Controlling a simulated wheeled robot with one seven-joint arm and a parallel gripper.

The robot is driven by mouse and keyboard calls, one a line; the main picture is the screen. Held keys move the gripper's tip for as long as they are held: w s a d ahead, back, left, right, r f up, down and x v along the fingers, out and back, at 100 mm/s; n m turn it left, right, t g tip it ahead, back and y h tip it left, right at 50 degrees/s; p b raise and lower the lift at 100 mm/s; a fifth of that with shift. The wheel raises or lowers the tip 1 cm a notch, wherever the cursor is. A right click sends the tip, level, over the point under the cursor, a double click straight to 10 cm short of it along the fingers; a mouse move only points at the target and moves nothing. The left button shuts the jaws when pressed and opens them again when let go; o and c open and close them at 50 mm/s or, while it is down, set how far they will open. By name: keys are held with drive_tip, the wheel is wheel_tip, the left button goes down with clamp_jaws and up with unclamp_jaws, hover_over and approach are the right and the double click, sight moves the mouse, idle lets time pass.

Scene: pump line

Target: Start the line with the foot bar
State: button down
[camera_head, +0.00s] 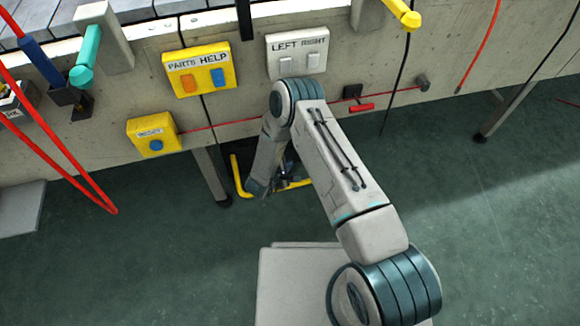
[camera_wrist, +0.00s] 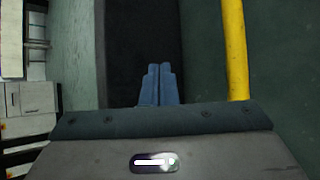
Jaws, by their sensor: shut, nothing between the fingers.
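A yellow tubular bar (camera_head: 237,176) sits low at the floor under the bench, bent around a dark area. My arm hides much of it in the head view. In the wrist view the yellow bar (camera_wrist: 235,50) runs along the right of a dark flat surface (camera_wrist: 125,40); I cannot tell whether that surface is a pedal. My gripper (camera_wrist: 160,68) is shut and empty, its fingertips over the dark surface and left of the yellow bar. I cannot tell whether they touch the surface. In the head view the gripper is mostly hidden by my arm.
The bench front carries a yellow PARTS/HELP box (camera_head: 200,68), a LEFT/RIGHT switch box (camera_head: 297,53), a yellow box with a blue button (camera_head: 154,133) and a red cord (camera_head: 225,123) with a red handle (camera_head: 361,107). A bench leg (camera_head: 211,176) stands left of the bar.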

idle(0.4)
drive_tip(key=shift+w+f, duration=0.1)
drive_tip(key=shift+f, duration=0.35)
drive_tip(key=shift+w+a+f+b, duration=0.1)
drive_tip(key=shift+w+f+b, duration=0.1)
drive_tip(key=shift+f+b, duration=0.7)
drive_tip(key=shift+w+a+f+b, duration=0.1)
drive_tip(key=shift+w+f+b, duration=0.1)
drive_tip(key=shift+f+b, duration=0.6)
idle(1.6)
idle(0.5)
drive_tip(key=shift+s+d+r+p, duration=0.1)
drive_tip(key=shift+s+r+p, duration=0.1)
drive_tip(key=shift+r+p, duration=0.5)
drive_tip(key=shift+s+d+r+p, duration=0.1)
drive_tip(key=shift+s+r+p, duration=0.05)
drive_tip(key=shift+r+p, duration=0.55)
drive_tip(key=shift+s+r+p, duration=0.2)
drive_tip(key=shift+r+p, duration=0.45)
drive_tip(key=shift+r, duration=0.1)
drive_tip(key=r+p, duration=0.2)
drive_tip(key=s+r+p, duration=0.1)
drive_tip(key=r+p, duration=0.1)
drive_tip(key=r, duration=0.1)
drive_tip(key=shift+s+d, duration=0.1)
drive_tip(key=shift+d, duration=0.1)
drive_tip(key=shift+f, duration=0.1)
